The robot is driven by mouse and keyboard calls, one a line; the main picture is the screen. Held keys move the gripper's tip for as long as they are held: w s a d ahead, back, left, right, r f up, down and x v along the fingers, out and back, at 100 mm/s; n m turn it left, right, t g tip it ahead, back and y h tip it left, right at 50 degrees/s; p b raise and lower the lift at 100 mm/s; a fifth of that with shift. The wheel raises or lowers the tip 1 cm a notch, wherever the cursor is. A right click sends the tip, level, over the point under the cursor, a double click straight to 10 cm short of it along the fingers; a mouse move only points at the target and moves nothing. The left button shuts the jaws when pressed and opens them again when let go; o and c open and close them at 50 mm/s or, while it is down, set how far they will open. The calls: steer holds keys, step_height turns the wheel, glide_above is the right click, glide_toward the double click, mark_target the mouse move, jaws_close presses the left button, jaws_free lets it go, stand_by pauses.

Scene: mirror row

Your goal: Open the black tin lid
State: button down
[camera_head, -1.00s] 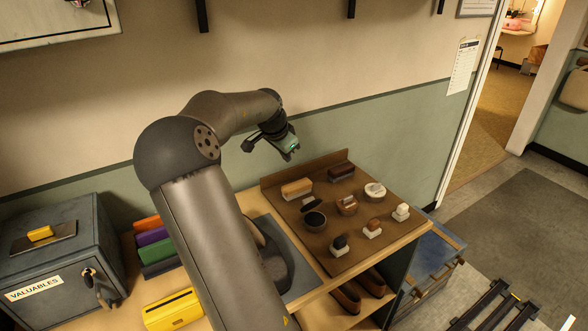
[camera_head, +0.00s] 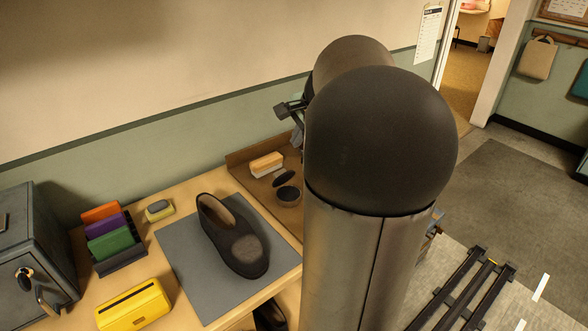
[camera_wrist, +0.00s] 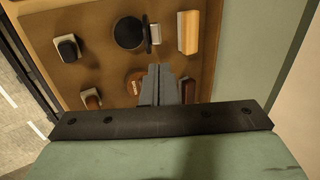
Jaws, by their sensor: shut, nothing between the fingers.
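The black tin (camera_head: 288,194) stands on the brown board, near the light wooden brush. Its dark lid (camera_head: 284,177) stands tilted up at the tin's wall side, apart from the tin's mouth at the top. In the wrist view the tin (camera_wrist: 127,32) shows as a dark round, with the lid (camera_wrist: 153,34) nearly edge-on beside it. My gripper (camera_wrist: 158,68) is shut and empty. Its fingertips show below the tin and lid in the wrist view, over the board near a brown tin (camera_wrist: 134,80). In the head view my arm hides most of the gripper.
A wooden brush (camera_wrist: 187,32) lies close to the lid, and a dark brush (camera_wrist: 188,90) is right of my fingers. Small daubers (camera_wrist: 68,48) stand at left. A black shoe (camera_head: 235,235) lies on a grey mat (camera_head: 188,268). The wall borders the board.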

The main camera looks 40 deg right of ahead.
steer(key=p+x, duration=0.1)
steer(key=x, duration=1.3)
steer(key=shift+a+p, duration=0.15)
steer(key=shift+p, duration=0.15)
steer(key=shift+r, duration=0.1)
